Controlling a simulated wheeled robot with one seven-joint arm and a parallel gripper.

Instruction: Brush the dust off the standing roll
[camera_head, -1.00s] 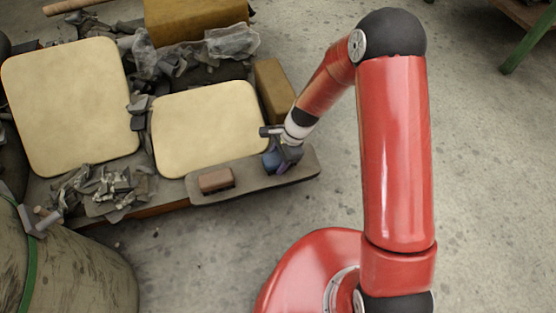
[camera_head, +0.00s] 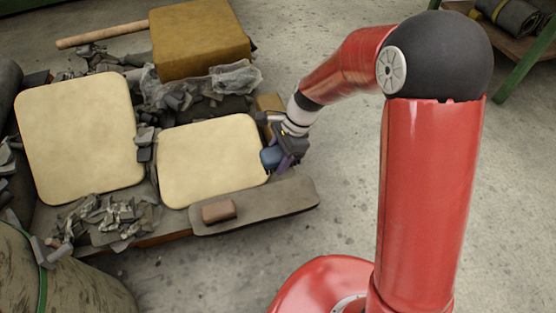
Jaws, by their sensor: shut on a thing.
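A large grey-green roll (camera_head: 75,288) with dark smudges and a green band (camera_head: 43,290) stands at the lower left, cut off by the picture edge. My gripper (camera_head: 277,156) is at the right end of the cluttered bench, well away from the roll. It is shut on a small blue thing (camera_head: 270,158), held above the grey board (camera_head: 275,203). The fingers partly hide this thing, and I cannot tell whether it is a brush. A brown block (camera_head: 219,211) lies on the grey board.
Two cream pads (camera_head: 213,160) (camera_head: 80,135) lie among grey scraps (camera_head: 120,215). An ochre box (camera_head: 200,40) and crumpled clear plastic (camera_head: 235,80) are behind. A grey clamp-like piece (camera_head: 48,250) sits at the roll's edge.

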